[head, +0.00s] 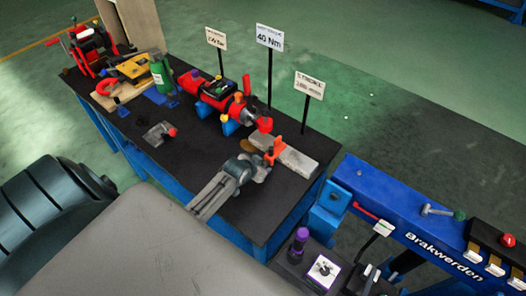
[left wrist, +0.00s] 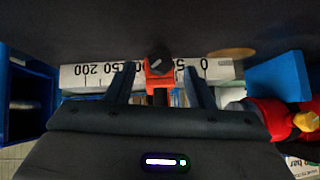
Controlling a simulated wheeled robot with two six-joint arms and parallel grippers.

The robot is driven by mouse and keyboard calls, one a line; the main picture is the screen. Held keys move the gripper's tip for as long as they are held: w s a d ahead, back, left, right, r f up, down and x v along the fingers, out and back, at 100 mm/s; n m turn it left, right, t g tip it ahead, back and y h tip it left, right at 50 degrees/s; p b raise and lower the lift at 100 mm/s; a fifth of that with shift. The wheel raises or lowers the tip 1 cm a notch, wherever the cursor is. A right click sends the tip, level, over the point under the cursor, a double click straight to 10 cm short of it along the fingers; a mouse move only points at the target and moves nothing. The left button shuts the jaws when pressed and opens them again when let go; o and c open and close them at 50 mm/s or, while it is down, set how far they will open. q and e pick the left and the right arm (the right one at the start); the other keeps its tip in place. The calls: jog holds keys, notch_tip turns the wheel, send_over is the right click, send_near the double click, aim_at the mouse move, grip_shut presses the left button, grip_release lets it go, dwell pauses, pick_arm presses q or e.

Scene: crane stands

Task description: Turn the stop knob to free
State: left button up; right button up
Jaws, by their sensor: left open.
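A black stop knob (left wrist: 160,60) with a pale mark sits on an orange stop (left wrist: 158,78) in the left wrist view. The stop straddles a pale scale bar (left wrist: 88,76) with printed numbers, between its 0 end and its 200 end. My right gripper is not in view.
The black bench (head: 190,185) holds a red machine (head: 215,93) beyond the gripper and a small grey device with a red knob (head: 160,134). Signs on posts, such as the 40 Nm sign (head: 269,37), rise behind. A blue Brakwerden unit (head: 400,200) stands at the right.

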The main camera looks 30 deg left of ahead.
aim_at(266, 164)
pick_arm(q)
jog(key=shift+x, duration=1.05)
jog(key=shift+w+f, duration=0.1)
jog(key=shift+w, duration=0.05)
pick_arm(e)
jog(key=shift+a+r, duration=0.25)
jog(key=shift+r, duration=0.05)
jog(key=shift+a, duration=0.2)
pick_arm(q)
jog(key=c, duration=1)
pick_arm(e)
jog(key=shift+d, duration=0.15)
